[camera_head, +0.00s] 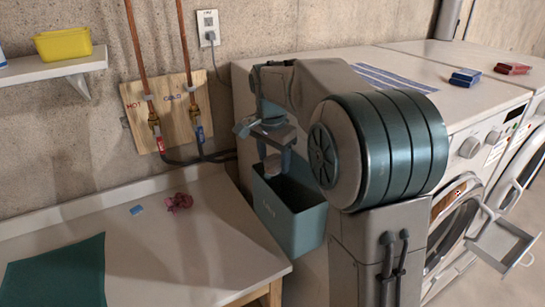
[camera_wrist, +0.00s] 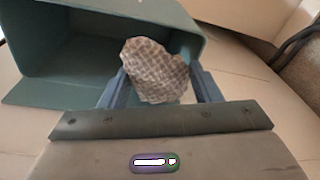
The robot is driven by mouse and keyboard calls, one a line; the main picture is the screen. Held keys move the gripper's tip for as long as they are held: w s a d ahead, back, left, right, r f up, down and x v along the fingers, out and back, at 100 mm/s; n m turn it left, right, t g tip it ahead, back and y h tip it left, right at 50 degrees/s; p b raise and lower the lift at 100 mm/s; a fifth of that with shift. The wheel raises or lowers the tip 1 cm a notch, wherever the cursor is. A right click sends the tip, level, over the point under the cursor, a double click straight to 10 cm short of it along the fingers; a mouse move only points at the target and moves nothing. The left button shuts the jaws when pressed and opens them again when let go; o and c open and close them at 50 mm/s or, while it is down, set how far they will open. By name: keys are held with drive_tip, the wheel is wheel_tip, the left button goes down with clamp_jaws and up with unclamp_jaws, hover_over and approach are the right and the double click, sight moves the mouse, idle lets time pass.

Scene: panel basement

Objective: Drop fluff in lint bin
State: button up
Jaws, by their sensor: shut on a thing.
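A teal bin (camera_head: 290,212) with faint lettering on its front hangs or stands against the side of the white washer; I take it as the lint bin. In the wrist view the bin (camera_wrist: 45,45) opens just beyond my fingers. My gripper (camera_head: 272,165) is above the bin's opening. It is shut on a grey-brown, mesh-textured piece of fluff (camera_wrist: 155,70), which sits between the two blue-grey fingers in the wrist view. The fluff also shows as a small pale lump below my gripper (camera_head: 273,165). The bin's floor is partly hidden.
A white counter (camera_head: 150,250) at left holds a pink crumpled thing (camera_head: 179,202), a small blue piece (camera_head: 136,210) and a green cloth (camera_head: 60,275). Pipes with valves (camera_head: 155,125) run up the wall. A washer drawer (camera_head: 500,243) stands open at right.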

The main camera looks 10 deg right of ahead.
sight(271, 163)
drive_tip(key=shift+f, duration=0.35)
drive_tip(key=o, duration=1)
drive_tip(key=shift+c, duration=0.2)
drive_tip(key=shift+r, duration=0.5)
wheel_tip(271, 163, up, 11)
drive_tip(key=s, duration=0.1)
drive_tip(key=s+f+n, duration=0.3)
drive_tip(key=s+f, duration=0.2)
drive_tip(key=s, duration=0.3)
drive_tip(key=s+d+f+n+t, duration=0.1)
drive_tip(key=s+f+n, duration=0.3)
drive_tip(key=s, duration=0.5)
drive_tip(key=s+f+n+t, duration=0.1)
drive_tip(key=s+f+n, duration=0.2)
drive_tip(key=s+f, duration=0.4)
drive_tip(key=shift+s+d+f+n+y, duration=0.3)
drive_tip(key=shift+s+f+y, duration=0.1)
drive_tip(key=shift+s, duration=0.6)
